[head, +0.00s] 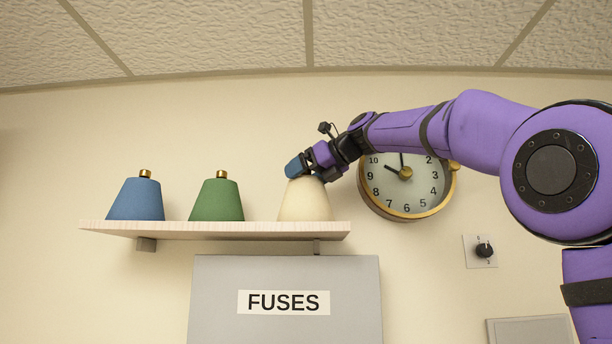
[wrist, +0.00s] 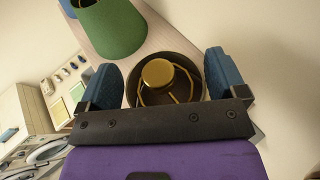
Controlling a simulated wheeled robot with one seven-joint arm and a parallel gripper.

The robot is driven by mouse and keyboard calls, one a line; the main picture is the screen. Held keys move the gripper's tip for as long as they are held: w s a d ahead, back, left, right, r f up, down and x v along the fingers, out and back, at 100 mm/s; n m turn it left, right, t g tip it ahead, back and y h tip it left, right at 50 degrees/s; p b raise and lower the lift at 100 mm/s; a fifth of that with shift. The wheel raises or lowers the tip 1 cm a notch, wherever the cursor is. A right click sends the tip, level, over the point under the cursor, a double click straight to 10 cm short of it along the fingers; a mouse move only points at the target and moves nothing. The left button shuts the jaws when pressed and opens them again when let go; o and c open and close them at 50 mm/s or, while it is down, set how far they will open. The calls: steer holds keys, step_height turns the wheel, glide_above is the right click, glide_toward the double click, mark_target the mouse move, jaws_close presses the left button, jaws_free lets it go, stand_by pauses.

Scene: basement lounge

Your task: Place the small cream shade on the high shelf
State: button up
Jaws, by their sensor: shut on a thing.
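The small cream shade (head: 305,203) is upright at the right end of the high shelf (head: 225,231), a pale wooden board on the wall. Its base appears to meet the board; I cannot tell whether a thin gap is left. My gripper (head: 300,168) is shut on the top of the shade from above and right. In the wrist view, my blue fingertips (wrist: 164,82) sit on either side of the shade's round top, with a brass cap (wrist: 157,73) in the middle.
A green shade (head: 216,201) and a blue shade (head: 136,200) stand to the left on the same shelf, with clear board between green and cream. A wall clock (head: 405,190) hangs close behind my wrist. A grey fuse box (head: 345,280) is below the shelf.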

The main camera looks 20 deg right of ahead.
steer(key=o, duration=0.9)
steer(key=shift+f, duration=0.1)
steer(key=shift+o, duration=0.2)
steer(key=v, duration=1.2)
